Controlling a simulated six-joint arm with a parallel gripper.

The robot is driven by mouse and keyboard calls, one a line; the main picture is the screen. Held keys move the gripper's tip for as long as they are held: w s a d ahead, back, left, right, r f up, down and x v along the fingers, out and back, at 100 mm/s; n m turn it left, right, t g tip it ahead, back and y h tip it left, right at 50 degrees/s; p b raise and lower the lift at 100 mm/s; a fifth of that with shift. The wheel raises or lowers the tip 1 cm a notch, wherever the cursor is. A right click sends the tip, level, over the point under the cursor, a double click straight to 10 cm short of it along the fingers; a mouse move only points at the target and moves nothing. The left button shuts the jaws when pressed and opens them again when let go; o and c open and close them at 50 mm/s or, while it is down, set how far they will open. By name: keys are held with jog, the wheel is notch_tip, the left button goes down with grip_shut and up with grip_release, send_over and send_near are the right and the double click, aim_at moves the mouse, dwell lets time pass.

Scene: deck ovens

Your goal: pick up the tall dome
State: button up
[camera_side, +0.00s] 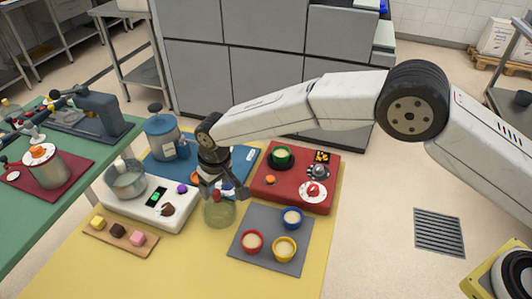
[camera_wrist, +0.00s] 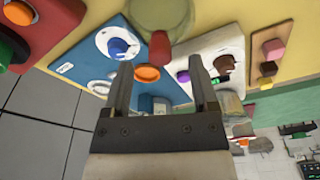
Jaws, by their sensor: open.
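The tall dome (camera_side: 219,211) looks like a translucent yellow-green cover standing on the yellow table, below my gripper (camera_side: 212,190) in the side view. In the wrist view the dome (camera_wrist: 160,14) shows at the top edge, partly cut off, with a red knob (camera_wrist: 159,48) pointing toward me. My gripper (camera_wrist: 159,64) is open, its two fingers apart. The knob appears between or just beyond the fingertips, with gaps on both sides; I cannot tell whether it is inside the jaws.
A white board (camera_side: 128,206) with a metal pot (camera_side: 126,180) stands at left. A grey mat (camera_side: 249,252) with several small bowls lies at right front, and a red board (camera_side: 262,192) behind it. A blue pot (camera_side: 166,137) stands behind. The table's front is clear.

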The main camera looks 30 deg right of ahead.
aim_at(216, 192)
jog(key=shift+w+f, duration=0.2)
jog(key=shift+f, duration=1.3)
jog(key=shift+a, duration=0.1)
grip_shut()
jog(key=shift+r, duration=0.15)
